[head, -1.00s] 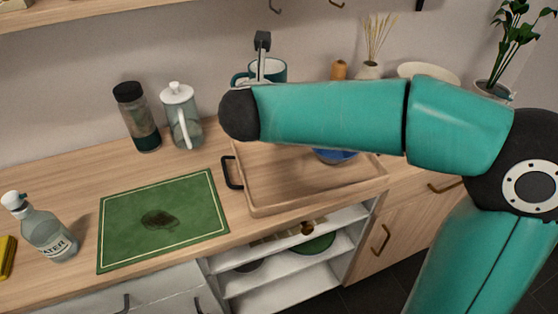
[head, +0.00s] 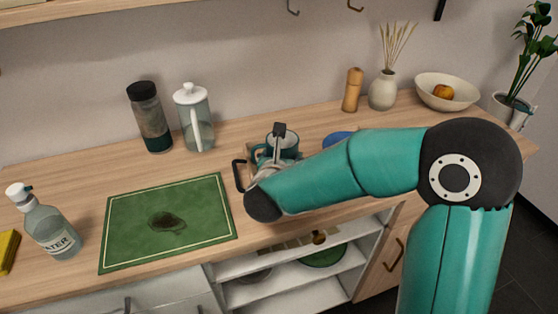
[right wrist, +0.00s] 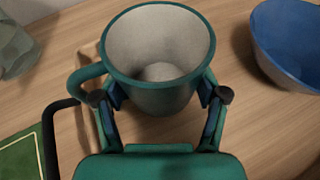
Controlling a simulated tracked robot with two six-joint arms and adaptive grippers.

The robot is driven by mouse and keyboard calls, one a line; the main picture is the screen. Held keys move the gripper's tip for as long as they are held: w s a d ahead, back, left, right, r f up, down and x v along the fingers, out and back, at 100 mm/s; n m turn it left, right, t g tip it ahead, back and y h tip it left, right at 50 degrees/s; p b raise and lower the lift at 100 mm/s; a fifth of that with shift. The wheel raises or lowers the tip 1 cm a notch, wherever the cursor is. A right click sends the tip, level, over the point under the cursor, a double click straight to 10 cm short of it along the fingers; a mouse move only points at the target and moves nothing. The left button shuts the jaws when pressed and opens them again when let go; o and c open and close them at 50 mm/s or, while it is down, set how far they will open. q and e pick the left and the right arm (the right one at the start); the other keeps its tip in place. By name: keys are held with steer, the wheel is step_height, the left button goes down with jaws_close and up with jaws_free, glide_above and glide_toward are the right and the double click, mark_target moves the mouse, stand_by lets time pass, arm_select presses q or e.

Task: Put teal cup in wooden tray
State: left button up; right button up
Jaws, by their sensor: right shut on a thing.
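The teal cup (head: 284,139), with a pale inside, is between the fingers of my right gripper (head: 277,152) in the head view. In the right wrist view the cup (right wrist: 160,92) is upright with its handle to the left, and both fingers of my gripper (right wrist: 163,97) close on its sides. The cup is over the wooden tray area; whether its base touches the tray floor I cannot tell. My arm hides most of the tray in the head view; its black left handle (head: 237,175) shows. My left gripper is not in view.
A blue bowl (right wrist: 291,45) is right of the cup. A green mat (head: 168,222) lies left of the tray. A glass jug (head: 194,118) and dark-lidded jar (head: 150,118) stand behind. A pepper mill (head: 352,90), vase (head: 382,91) and cream bowl (head: 447,91) stand at the back right.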

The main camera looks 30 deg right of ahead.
steer(key=shift+f, duration=0.15)
steer(key=shift+f, duration=0.1)
steer(key=o, duration=1.3)
steer(key=shift+o, duration=0.2)
steer(key=shift+r, duration=0.25)
steer(key=v, duration=1.1)
steer(key=shift+s+a+r, duration=0.15)
steer(key=shift+s+a, duration=0.2)
steer(key=shift+s, duration=0.05)
